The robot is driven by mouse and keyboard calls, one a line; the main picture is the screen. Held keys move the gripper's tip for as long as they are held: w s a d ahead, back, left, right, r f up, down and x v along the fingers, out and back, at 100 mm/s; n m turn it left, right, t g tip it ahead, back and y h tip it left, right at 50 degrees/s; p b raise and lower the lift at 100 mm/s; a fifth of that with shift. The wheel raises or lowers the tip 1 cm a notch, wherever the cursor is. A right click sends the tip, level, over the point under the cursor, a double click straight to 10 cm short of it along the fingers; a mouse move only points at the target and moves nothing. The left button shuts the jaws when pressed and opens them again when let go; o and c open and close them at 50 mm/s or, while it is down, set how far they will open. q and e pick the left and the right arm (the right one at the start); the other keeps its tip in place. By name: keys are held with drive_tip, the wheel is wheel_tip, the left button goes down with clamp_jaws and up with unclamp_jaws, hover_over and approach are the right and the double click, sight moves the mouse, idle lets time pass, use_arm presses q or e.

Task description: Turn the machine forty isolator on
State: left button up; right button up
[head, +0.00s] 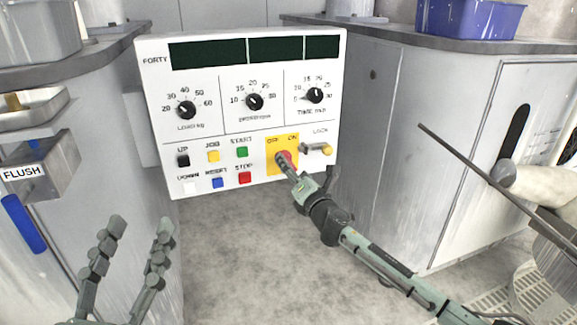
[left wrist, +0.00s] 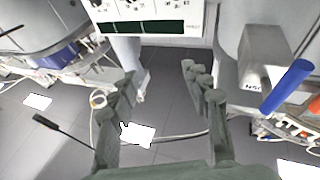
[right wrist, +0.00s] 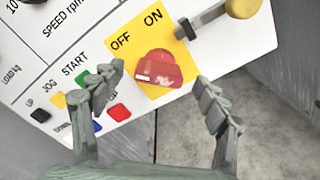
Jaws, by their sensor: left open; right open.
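The panel marked FORTY (head: 210,125) stands upright in the middle of the head view. Its isolator is a red rotary knob (head: 283,159) on a yellow plate (head: 272,166) marked OFF and ON, at the panel's lower right. In the right wrist view the red knob (right wrist: 158,69) sits between and beyond my open fingertips. My right gripper (head: 297,177) is at the isolator and partly covers it; I cannot tell whether it touches. My left gripper (head: 137,238) is open and empty at the lower left, away from the panel.
A lock lever with a yellow end (head: 318,149) sits right of the isolator. Push buttons, including a red STOP button (head: 244,178), lie to its left. A FLUSH box (head: 35,165) with a blue handle is at far left. Cabinets flank the panel; the floor between is clear.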

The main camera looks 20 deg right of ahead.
sight(290, 162)
drive_tip(key=shift+w+a, duration=0.1)
drive_tip(key=shift+w, duration=1.5)
use_arm(q)
drive_tip(key=shift+s+a+r+t, duration=0.1)
drive_tip(key=shift+s+r+t, duration=0.05)
drive_tip(key=shift+r+t, duration=0.45)
use_arm(e)
drive_tip(key=shift+c, duration=0.5)
drive_tip(key=c, duration=1.1)
drive_tip(key=shift+o, duration=0.2)
